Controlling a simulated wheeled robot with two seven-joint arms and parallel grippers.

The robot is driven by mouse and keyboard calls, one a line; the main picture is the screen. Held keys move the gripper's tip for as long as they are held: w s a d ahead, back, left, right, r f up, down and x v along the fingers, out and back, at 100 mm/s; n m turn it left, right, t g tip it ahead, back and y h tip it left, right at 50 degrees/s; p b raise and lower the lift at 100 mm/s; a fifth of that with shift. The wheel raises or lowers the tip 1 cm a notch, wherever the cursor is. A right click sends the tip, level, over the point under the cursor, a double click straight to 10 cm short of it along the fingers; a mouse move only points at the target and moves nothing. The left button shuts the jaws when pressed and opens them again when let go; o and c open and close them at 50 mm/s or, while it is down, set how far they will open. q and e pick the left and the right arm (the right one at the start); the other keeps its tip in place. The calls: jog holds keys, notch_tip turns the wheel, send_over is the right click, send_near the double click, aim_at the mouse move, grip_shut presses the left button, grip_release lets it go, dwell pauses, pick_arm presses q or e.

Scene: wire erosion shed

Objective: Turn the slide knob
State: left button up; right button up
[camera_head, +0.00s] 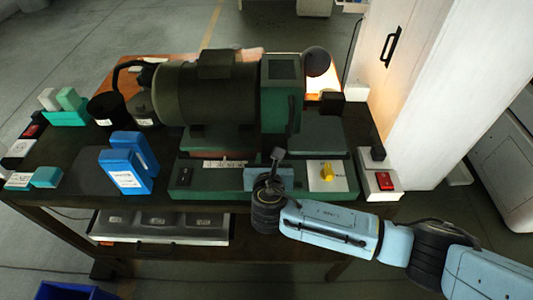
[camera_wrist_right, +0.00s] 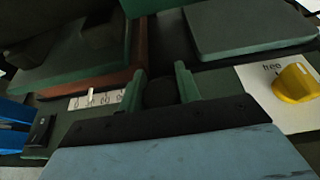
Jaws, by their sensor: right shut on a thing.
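The slide knob (camera_wrist_right: 160,93) is a dark, rounded knob at the front of the green machine, seen in the right wrist view. My right gripper (camera_wrist_right: 160,88) has one finger on each side of it and is shut on it. In the head view my right gripper (camera_head: 269,170) is at the front of the machine base, and its own wrist hides the knob. A white scale strip with a pointer (camera_wrist_right: 92,97) lies left of the fingers. My left gripper is not in view.
A yellow knob (camera_head: 327,171) on a white plate and a red switch (camera_head: 384,181) are to the right. The dark green motor (camera_head: 208,92) rises behind. Blue binders (camera_head: 128,165) stand left on the dark bench, and a drawer (camera_head: 160,222) is below.

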jog(key=shift+s+m+h+p, duration=0.1)
jog(key=shift+m+h+p, duration=0.2)
jog(key=shift+m+h, duration=0.65)
jog(key=shift+d+m+g+h, duration=0.15)
jog(key=shift+m+g+h, duration=0.15)
jog(key=shift+m+h, duration=0.7)
jog(key=m+h, duration=0.1)
jog(key=m+g+h, duration=0.1)
jog(key=shift+d+h, duration=0.2)
jog(key=shift+h, duration=0.15)
jog(key=shift+s+d+m+g+h+b, duration=0.15)
jog(key=shift+m+g+h+b, duration=0.2)
jog(key=shift+m+g+h, duration=0.55)
jog(key=shift+m+h, duration=0.35)
jog(key=shift+h, duration=0.05)
jog(key=shift+d, duration=0.1)
jog(key=o, duration=1)
